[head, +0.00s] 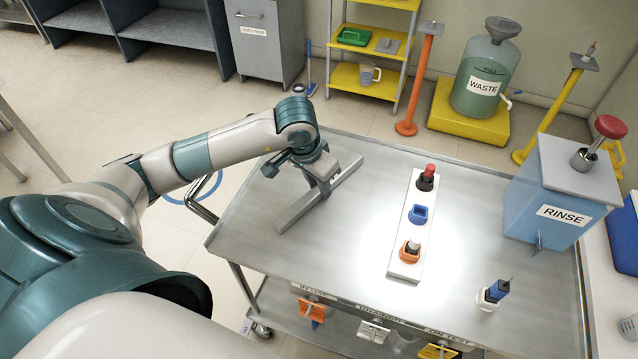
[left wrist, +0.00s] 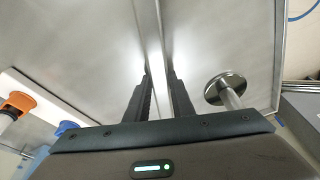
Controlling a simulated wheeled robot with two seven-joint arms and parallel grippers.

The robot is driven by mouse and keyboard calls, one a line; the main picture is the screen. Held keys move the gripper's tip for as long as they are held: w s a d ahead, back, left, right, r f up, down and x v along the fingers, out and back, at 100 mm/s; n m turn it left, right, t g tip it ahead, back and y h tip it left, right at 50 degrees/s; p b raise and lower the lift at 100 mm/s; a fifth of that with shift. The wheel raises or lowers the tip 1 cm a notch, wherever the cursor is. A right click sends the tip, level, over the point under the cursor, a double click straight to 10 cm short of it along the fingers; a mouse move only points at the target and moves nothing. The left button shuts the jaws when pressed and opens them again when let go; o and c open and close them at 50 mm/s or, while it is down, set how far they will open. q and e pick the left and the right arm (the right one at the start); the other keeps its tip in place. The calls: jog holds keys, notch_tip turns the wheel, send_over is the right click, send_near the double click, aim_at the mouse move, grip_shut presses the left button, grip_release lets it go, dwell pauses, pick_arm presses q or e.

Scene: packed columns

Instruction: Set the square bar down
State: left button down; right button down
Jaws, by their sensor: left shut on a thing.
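The square bar (head: 345,178) is a long grey metal bar, lying slantwise over the left part of the steel table top (head: 350,280). My left gripper (head: 321,184) comes down on it from above and is shut around its middle. In the left wrist view the bar (left wrist: 150,30) runs between the two dark fingers (left wrist: 160,95). The bar looks level and low, close to the table top. I cannot tell whether it touches the table. My right gripper is not in view.
A white strip (head: 403,269) with red-topped, blue and orange holders stands right of the bar. A dark blue-topped item (head: 496,291) stands near the front right. The blue RINSE container (head: 545,200) is at the right edge. Bare table lies between bar and strip.

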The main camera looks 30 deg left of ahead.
aim_at(316, 190)
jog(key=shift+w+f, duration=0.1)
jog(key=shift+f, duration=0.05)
pick_arm(q)
jog(key=c, duration=1.5)
grip_release()
jog(key=shift+f, duration=0.1)
jog(key=shift+c, duration=0.2)
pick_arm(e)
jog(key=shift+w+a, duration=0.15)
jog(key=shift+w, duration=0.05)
pick_arm(q)
jog(key=shift+r, duration=0.5)
jog(key=b+v, duration=0.1)
jog(key=v, duration=0.2)
jog(key=shift+s+r+b, duration=0.1)
jog(key=shift+r+b, duration=0.15)
jog(key=shift+b, duration=0.15)
jog(key=b+v, duration=0.2)
jog(key=v, duration=0.5)
jog(key=shift+s+r, duration=0.2)
jog(key=shift+r, duration=0.15)
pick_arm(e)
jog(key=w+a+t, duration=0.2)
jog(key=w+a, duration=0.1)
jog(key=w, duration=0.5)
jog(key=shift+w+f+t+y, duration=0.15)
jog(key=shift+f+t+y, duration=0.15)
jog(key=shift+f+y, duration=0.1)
